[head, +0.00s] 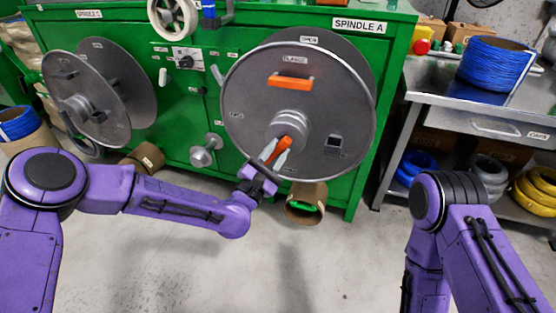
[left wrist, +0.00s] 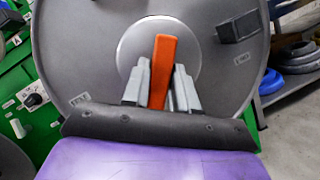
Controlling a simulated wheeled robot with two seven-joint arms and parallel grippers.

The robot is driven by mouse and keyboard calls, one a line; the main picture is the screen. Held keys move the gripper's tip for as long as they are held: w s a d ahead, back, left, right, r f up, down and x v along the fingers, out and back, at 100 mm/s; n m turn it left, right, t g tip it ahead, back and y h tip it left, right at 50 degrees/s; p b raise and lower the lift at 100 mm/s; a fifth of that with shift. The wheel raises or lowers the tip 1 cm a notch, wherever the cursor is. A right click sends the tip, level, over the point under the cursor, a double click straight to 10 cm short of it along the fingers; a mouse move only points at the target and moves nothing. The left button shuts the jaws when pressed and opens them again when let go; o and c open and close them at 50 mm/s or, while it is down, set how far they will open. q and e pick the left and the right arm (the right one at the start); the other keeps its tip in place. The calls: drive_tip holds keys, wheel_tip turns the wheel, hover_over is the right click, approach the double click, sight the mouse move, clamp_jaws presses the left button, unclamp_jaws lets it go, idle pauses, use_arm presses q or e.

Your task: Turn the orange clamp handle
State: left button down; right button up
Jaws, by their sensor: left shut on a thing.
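The orange clamp handle (head: 268,149) is at the hub of the large grey reel on Spindle A (head: 240,105). My left gripper (head: 276,157) is at the hub, shut on the handle. In the left wrist view the handle (left wrist: 162,70) stands nearly upright between the fingers of my left gripper (left wrist: 160,88), in front of the round hub (left wrist: 128,50). The fingers hide the handle's lower part. My right arm shows at the lower right of the head view, but its gripper is out of frame.
A second orange bar (head: 290,82) sits higher on the reel face. The green machine (head: 196,128) carries another reel (head: 90,62) on the left. A metal bench (head: 430,85) with blue cable (head: 495,65) stands at right. A cardboard tube (head: 305,218) sits below the reel.

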use_arm(q)
drive_tip(key=shift+s+d+f+n+t+y+b, duration=0.2)
drive_tip(key=shift+n+t+y+b, duration=0.45)
drive_tip(key=shift+n, duration=1.1)
drive_tip(key=shift+d+f+n+t+y+b, duration=0.15)
drive_tip(key=shift+f+n+t+y+b, duration=0.15)
drive_tip(key=shift+n+y+b, duration=1.1)
drive_tip(key=shift+s+d+f+n+t+y+b, duration=0.2)
drive_tip(key=shift+n+t+b, duration=0.4)
drive_tip(key=shift+n, duration=1.45)
drive_tip(key=shift+r, duration=0.1)
drive_tip(key=c, duration=1)
unclamp_jaws()
drive_tip(key=shift+o, duration=0.2)
drive_tip(key=shift+w+r, duration=0.1)
drive_tip(key=shift+r, duration=0.1)
drive_tip(key=shift+a, duration=0.1)
